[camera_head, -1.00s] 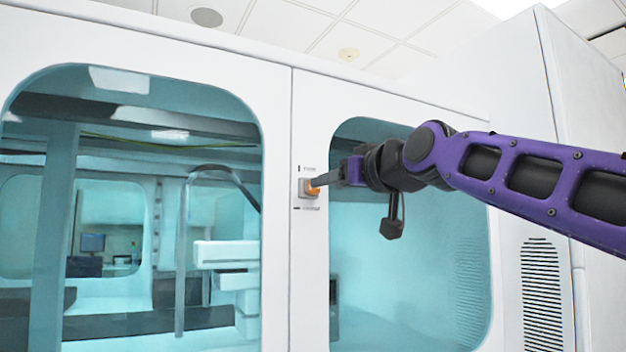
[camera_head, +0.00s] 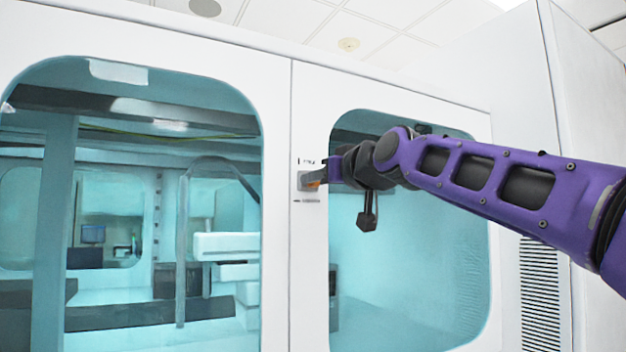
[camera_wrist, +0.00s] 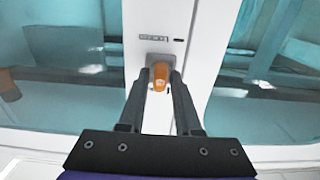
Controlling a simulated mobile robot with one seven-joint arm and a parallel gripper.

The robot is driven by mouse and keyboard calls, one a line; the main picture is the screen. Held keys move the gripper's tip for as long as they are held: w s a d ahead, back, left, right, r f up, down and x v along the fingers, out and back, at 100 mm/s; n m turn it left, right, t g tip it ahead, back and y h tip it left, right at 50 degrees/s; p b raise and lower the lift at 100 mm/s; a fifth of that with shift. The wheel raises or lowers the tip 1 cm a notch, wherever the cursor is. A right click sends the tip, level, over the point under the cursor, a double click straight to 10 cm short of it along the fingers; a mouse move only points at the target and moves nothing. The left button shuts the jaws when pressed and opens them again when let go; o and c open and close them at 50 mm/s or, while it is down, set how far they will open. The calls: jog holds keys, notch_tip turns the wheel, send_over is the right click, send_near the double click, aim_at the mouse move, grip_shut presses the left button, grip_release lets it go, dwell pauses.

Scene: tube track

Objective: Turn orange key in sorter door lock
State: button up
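The orange key (camera_head: 313,184) sits in a grey lock on the white door post between two glass doors. In the wrist view the key (camera_wrist: 160,76) shows between my two dark fingers, its near end facing the camera. My gripper (camera_head: 322,178) is at the lock, coming in from the right; in the wrist view its fingertips (camera_wrist: 161,74) stand on either side of the key. A thin gap seems to show beside the key, so the fingers look open around it. The grey lock plate (camera_wrist: 155,61) shows just beyond the fingertips. In the head view the fingers partly hide the key.
Large teal windows (camera_head: 410,270) flank the post, with machinery behind the left one. Small dark markings sit above and below the lock. A tall white cabinet (camera_head: 500,80) with a vent stands at the right. The space in front of the doors looks clear.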

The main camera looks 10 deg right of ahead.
grip_shut()
jog(key=shift+n, duration=1.6)
jog(key=shift+n, duration=1.6)
